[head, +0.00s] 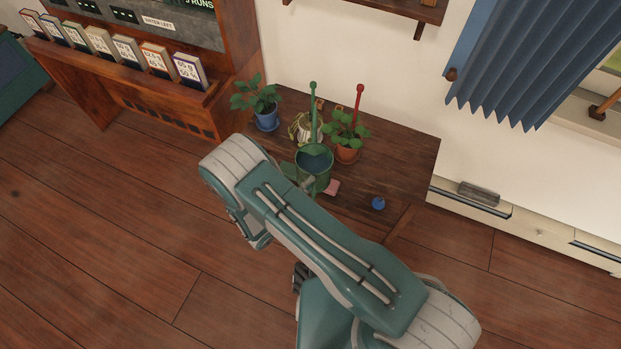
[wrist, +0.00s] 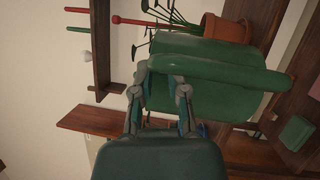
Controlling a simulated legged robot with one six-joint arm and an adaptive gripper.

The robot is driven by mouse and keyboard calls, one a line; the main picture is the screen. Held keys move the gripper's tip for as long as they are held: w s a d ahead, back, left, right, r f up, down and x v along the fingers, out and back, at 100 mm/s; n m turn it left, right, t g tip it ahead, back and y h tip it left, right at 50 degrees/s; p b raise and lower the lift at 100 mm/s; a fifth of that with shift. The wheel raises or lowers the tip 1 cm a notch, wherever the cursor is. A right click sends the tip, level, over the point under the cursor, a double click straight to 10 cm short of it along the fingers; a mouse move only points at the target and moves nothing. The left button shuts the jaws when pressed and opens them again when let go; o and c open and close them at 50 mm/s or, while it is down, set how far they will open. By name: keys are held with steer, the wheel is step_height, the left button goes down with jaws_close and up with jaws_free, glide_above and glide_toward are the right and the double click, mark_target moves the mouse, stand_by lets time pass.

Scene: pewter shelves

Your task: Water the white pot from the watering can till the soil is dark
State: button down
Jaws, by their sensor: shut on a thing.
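The green watering can (head: 314,183) is at the bench's front edge, its dark bluish inside visible from above. It looks about upright. In the wrist view my gripper (wrist: 163,88) is shut on the can (wrist: 205,85) at its green handle bar. In the head view my gripper (head: 305,185) is mostly covered by my arm. A pale, striped plant (head: 300,130) stands just behind the can. What looks like the white pot (head: 314,131) is beneath it, largely hidden. Its soil cannot be seen, so I cannot tell its colour. No water stream shows.
A blue pot (head: 267,122) with a plant stands left, and a terracotta pot (head: 347,155) right, close behind the can. A red rod (head: 359,103) rises behind it. A small blue item (head: 378,203) and pink block (head: 333,187) lie on the bench (head: 405,165). Its right side is clear.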

steer(key=shift+s+a+f+n+g+y, duration=0.2)
steer(key=shift+f+n+g+y, duration=0.25)
steer(key=shift+n+y, duration=0.2)
steer(key=shift+w+d+r+n+g, duration=0.1)
steer(key=shift+d+r+n+g, duration=0.45)
steer(key=shift+r, duration=0.25)
steer(key=shift+a+r, duration=0.1)
steer(key=shift+a, duration=0.05)
